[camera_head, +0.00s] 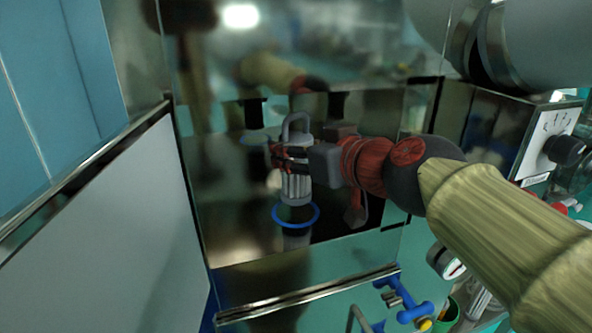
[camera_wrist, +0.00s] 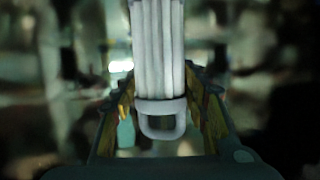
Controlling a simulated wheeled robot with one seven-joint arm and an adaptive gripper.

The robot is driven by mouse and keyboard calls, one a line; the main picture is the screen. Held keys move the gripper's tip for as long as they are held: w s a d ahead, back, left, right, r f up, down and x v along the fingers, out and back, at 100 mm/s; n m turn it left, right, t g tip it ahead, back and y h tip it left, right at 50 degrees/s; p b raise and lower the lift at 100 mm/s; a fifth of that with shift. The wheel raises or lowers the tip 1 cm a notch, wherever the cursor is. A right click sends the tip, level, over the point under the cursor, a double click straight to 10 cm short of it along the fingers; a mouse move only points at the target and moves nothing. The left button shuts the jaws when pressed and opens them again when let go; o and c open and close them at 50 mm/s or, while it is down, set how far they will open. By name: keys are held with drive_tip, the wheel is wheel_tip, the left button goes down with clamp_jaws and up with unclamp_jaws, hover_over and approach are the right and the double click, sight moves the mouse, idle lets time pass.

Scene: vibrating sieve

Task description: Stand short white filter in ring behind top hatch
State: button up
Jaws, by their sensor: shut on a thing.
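The short white filter (camera_head: 296,188) is a ribbed white cylinder with a grey loop handle on top. My gripper (camera_head: 290,155) is shut on it near its handle end and holds it upright. A blue ring (camera_head: 276,217) lies on the dark shiny floor of the compartment, around or just in front of the filter's lower end. I cannot tell if the filter touches the floor. The wrist view shows the filter (camera_wrist: 158,50) between the fingers of my gripper (camera_wrist: 160,100). A pale panel (camera_head: 100,235), seemingly the open hatch, stands at left.
The compartment has shiny, reflective walls and a metal lower edge (camera_head: 305,297). A box with a dial (camera_head: 545,135) is at right. Blue valve fittings (camera_head: 405,305) and a gauge (camera_head: 446,262) sit below right. Reflections make depth hard to judge.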

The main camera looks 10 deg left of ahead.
sight(296, 190)
drive_tip(key=shift+w+a+f+b, duration=0.1)
drive_tip(key=shift+w+f+b, duration=0.1)
drive_tip(key=shift+f, duration=0.7)
drive_tip(key=shift+w+a+f+b, duration=0.1)
drive_tip(key=shift+f+b, duration=0.1)
drive_tip(key=shift+f, duration=0.7)
drive_tip(key=shift+f, duration=0.15)
drive_tip(key=o, duration=1.3)
drive_tip(key=shift+c, duration=0.2)
